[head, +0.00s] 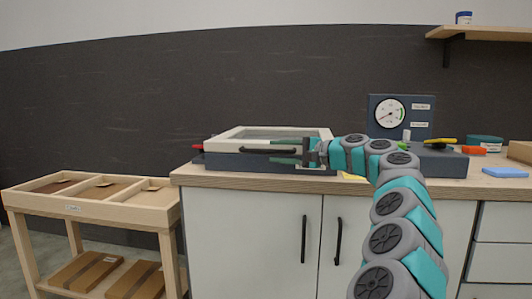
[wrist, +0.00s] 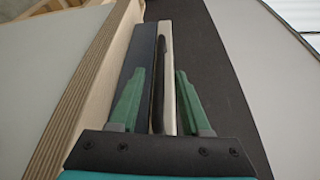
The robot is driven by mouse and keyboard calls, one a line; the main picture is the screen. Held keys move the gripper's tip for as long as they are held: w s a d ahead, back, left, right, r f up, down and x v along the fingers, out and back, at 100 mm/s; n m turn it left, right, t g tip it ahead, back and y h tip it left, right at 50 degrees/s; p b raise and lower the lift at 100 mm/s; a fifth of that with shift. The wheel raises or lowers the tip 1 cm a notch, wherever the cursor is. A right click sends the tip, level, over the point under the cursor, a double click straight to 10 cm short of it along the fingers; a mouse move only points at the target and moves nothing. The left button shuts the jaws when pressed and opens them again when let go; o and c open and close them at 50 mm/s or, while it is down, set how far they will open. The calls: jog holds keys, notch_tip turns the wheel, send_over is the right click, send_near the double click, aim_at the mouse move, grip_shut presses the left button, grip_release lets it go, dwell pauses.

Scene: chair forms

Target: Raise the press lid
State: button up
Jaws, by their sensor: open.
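The press has a pale cream lid (head: 228,143) with a window, lying flat on a dark blue-grey base (head: 225,162) on the counter. A black bar handle (head: 268,151) runs along the lid's front edge. My gripper (head: 306,152) is at the handle's right end, in front of the lid. In the wrist view, my gripper (wrist: 160,73) is open, with green fingers on either side of the dark handle (wrist: 158,75). The cream lid edge (wrist: 166,50) and dark base (wrist: 140,55) run ahead between the fingers. I cannot tell whether a finger touches the handle.
The wooden counter (head: 400,186) has a gauge box (head: 372,118) behind my arm and a blue block (head: 505,172) at the right. A yellow tool (head: 441,141) lies near the gauge. A wooden cart (head: 95,211) stands left. A shelf (head: 490,32) hangs upper right.

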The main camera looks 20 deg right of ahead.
aim_at(273, 152)
jog(key=shift+x, duration=1.9)
grip_shut()
